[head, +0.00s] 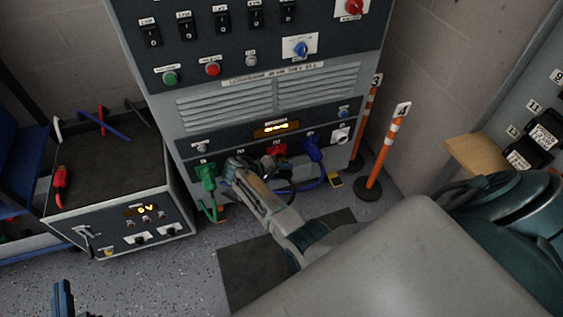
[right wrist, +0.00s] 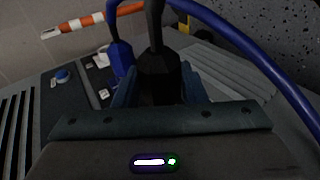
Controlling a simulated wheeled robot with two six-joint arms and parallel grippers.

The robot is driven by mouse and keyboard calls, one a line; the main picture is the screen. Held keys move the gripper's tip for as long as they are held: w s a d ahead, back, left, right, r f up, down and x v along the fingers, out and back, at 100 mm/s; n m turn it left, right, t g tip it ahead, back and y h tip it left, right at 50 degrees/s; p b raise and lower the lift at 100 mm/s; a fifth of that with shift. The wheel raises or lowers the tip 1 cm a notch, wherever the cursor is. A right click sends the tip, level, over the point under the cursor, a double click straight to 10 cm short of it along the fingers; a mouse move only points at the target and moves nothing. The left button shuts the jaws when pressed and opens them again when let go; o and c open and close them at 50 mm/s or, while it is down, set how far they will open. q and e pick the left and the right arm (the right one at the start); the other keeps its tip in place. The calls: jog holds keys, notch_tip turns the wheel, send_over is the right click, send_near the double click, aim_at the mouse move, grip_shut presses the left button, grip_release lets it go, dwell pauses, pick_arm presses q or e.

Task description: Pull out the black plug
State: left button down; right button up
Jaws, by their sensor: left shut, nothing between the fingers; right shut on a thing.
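My right gripper (head: 232,170) is at the lower socket row of the grey cabinet, between the green plug (head: 208,182) and the red socket (head: 277,149). In the right wrist view its fingers (right wrist: 158,92) are shut on the black plug (right wrist: 158,68), whose black cable runs toward the top of the picture. In the head view the gripper hides the plug, and I cannot tell how deep it sits in its socket. My left gripper (head: 63,299) is at the lower left edge, shut and empty, away from the cabinet.
A blue plug (head: 313,149) with a blue cable sits right of the red socket; the cable arcs close by in the right wrist view (right wrist: 250,50). A white socket (head: 340,135) is further right. Orange-striped posts (head: 383,150) stand beside the cabinet. A 6V box (head: 130,225) stands left.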

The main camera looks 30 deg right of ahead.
aim_at(290, 182)
jog(key=shift+s+r, duration=0.1)
jog(key=shift+s, duration=0.05)
jog(key=shift+s+a+r+p, duration=0.1)
jog(key=shift+s+a+p, duration=0.1)
jog(key=shift+s+p, duration=0.45)
jog(key=shift+s+a+r+p, duration=0.1)
jog(key=shift+s+a+p, duration=0.05)
jog(key=shift+s+p, duration=0.45)
jog(key=shift+s+a+f+p, duration=0.1)
jog(key=shift+s+a+p, duration=0.05)
jog(key=shift+s+p, duration=0.35)
jog(key=shift+s+a+f+p, duration=0.1)
jog(key=shift+s+p, duration=0.2)
jog(key=shift+s, duration=0.35)
